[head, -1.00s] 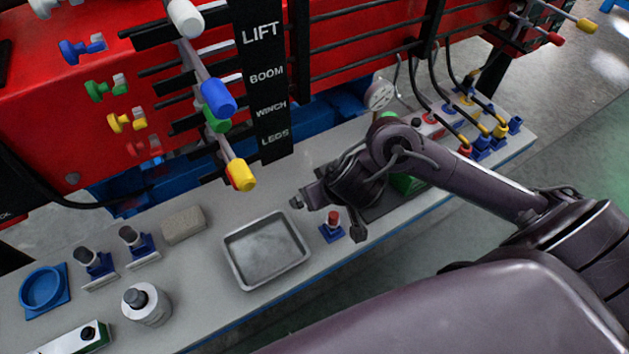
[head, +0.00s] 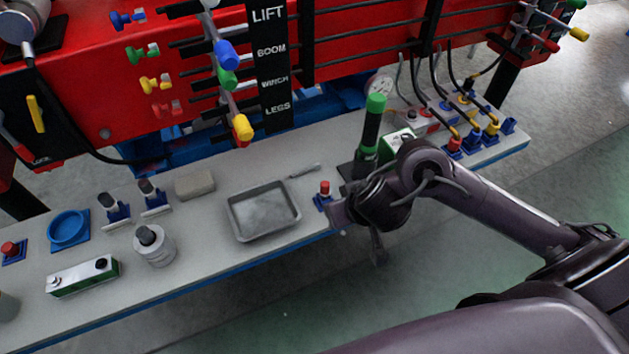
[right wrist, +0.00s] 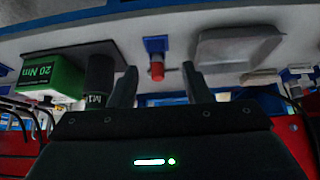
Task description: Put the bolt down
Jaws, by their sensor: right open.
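My right gripper (head: 338,213) is low over the bench's front edge, just right of the metal tray (head: 232,222). In the right wrist view its two fingers (right wrist: 160,84) are apart with nothing held between them. A red-topped peg in a blue holder (head: 324,189) stands by the fingertips; it also shows beyond the finger gap in the wrist view (right wrist: 157,70). A slim grey piece (head: 304,171) lies on the bench behind the tray's right corner; I cannot tell whether it is the bolt. The tray looks empty. My left gripper is out of view.
A green-and-black handled tool (head: 372,125) stands upright behind my right wrist, near a green box marked 20 Nm (right wrist: 52,78). A grey block (head: 195,184), small holders and a blue ring dish (head: 68,227) are at left. Levers hang from the red crane body (head: 350,45).

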